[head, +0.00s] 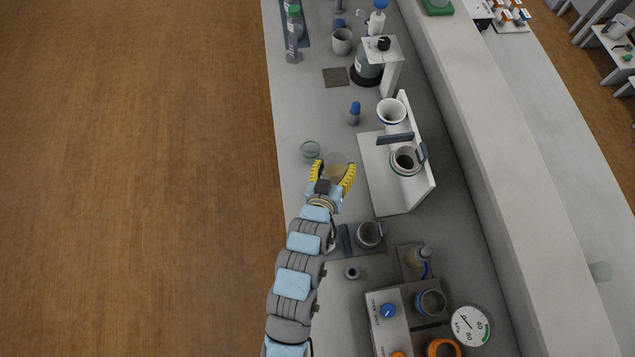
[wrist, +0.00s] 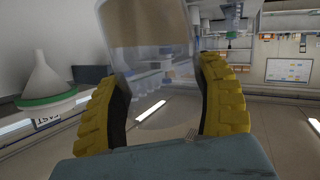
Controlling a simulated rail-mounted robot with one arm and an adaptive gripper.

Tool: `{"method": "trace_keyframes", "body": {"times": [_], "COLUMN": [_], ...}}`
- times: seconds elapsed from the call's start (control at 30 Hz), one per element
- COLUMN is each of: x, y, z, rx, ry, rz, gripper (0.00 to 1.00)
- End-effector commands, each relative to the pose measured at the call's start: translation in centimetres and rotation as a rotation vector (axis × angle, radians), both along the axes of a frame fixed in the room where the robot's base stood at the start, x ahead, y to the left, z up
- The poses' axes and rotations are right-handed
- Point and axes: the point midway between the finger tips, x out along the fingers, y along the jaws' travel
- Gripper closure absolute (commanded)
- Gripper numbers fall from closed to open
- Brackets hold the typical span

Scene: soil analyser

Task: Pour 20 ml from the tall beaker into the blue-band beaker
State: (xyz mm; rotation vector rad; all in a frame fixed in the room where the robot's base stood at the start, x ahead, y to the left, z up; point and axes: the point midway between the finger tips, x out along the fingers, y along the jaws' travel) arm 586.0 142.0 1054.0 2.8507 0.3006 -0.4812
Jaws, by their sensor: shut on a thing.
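My gripper (head: 333,176) is shut on a clear beaker (head: 338,162) with tan-brown contents, held above the bench. In the wrist view the beaker (wrist: 155,95) sits between the yellow fingers (wrist: 160,110); the brown contents fill the upper part of the picture and clear glass shows below. Its tilt is hard to tell. A white flared vessel with a blue band (head: 391,111) sits in the white stand, to the upper right of my gripper.
The white stand (head: 382,185) also holds a green-banded vessel (head: 405,160), close right of my gripper. A blue-capped bottle (head: 354,113) stands behind. A grey cup on a dark base (head: 369,235) and a control box (head: 387,322) are nearer. The bench's left edge is close.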

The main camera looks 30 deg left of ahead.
Motion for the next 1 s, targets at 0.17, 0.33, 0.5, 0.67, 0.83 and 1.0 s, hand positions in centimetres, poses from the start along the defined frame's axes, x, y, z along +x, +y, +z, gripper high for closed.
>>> {"method": "trace_keyframes", "body": {"times": [0.17, 0.33, 0.5, 0.67, 0.83, 1.0], "x": [0.1, 0.1, 0.1, 0.1, 0.1, 0.1], "y": [0.0, 0.0, 0.0, 0.0, 0.0, 0.0], "z": [0.6, 1.9, 3.1, 3.2, 3.1, 3.1], "rx": [-0.001, -0.001, -0.001, -0.002, -0.002, -0.002], "ry": [-0.003, -0.005, -0.008, -0.006, -0.005, -0.005], "rz": [0.000, 0.000, 0.000, 0.000, 0.000, 0.000], "gripper": [0.71, 0.71, 0.71, 0.71, 0.71, 0.71]}}
